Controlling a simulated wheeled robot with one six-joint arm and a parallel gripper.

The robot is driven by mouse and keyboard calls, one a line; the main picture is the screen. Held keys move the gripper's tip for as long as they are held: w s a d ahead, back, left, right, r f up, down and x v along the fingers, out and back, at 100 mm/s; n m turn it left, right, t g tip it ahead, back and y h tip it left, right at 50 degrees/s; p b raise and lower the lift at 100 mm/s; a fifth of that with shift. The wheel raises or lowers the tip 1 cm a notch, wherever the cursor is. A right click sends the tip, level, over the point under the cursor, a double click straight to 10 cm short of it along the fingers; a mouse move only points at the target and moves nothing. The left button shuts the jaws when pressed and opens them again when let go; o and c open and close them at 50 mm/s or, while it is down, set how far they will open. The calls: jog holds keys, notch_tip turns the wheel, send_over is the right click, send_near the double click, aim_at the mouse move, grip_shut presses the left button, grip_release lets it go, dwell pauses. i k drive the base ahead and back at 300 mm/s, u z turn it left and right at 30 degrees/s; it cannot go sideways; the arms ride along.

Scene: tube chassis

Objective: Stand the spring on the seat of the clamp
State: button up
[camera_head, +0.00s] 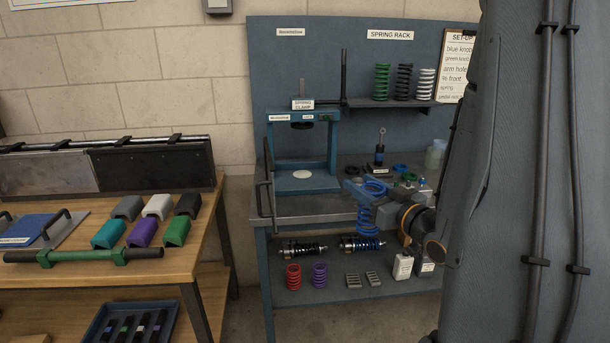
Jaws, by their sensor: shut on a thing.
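The spring clamp (334,150) is a blue frame press labelled "spring clamp", standing on the grey bench at the left. Its seat (302,174) is a pale round disc on the blue base, with nothing on it. A dark press head (302,125) hangs above the seat. My gripper (368,198) is shut on a blue spring (367,220) and holds it roughly upright, right of the clamp and in front of the bench edge as seen here. The jaws hide part of the spring.
Green, black and white springs (404,82) stand on the rack shelf. A damper (380,150), rings (408,177) and jars lie on the bench's right side. The lower shelf holds shock absorbers (303,249), red and purple springs (293,277). A lever (268,190) stands at the clamp's left.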

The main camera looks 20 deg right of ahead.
aim_at(302, 174)
jog(key=i, duration=0.85)
jog(key=u, duration=0.05)
